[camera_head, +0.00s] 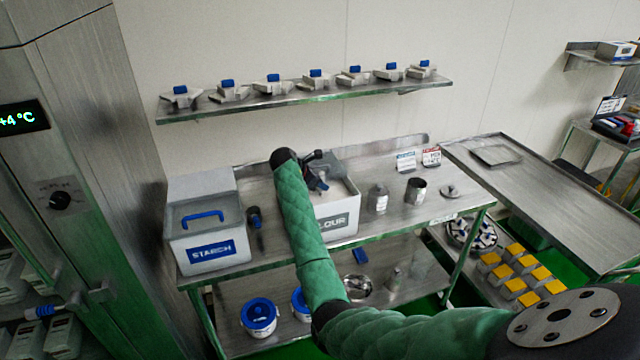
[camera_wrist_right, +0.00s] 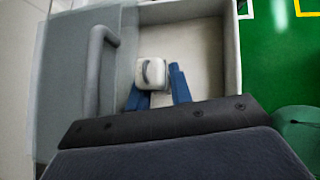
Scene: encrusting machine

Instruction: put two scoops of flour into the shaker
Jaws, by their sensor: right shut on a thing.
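The open flour bin (camera_head: 338,224) stands on the steel table, its label partly hidden by my right arm. My right gripper (camera_head: 318,182) is over its opening. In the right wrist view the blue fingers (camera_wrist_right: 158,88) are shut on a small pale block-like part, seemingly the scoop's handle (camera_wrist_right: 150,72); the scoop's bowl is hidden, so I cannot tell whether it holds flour. An open metal can (camera_head: 415,191), seemingly the shaker, stands upright to the right of the bin. A knobbed metal disc (camera_head: 449,191), perhaps its lid, lies beside it. My left gripper is out of view.
A closed starch bin (camera_head: 204,230) stands left, with a dark-handled tool (camera_head: 255,222) beside it. Two small signs (camera_head: 406,161) stand behind. A wall shelf (camera_head: 300,97) hangs above. The table's front right is clear.

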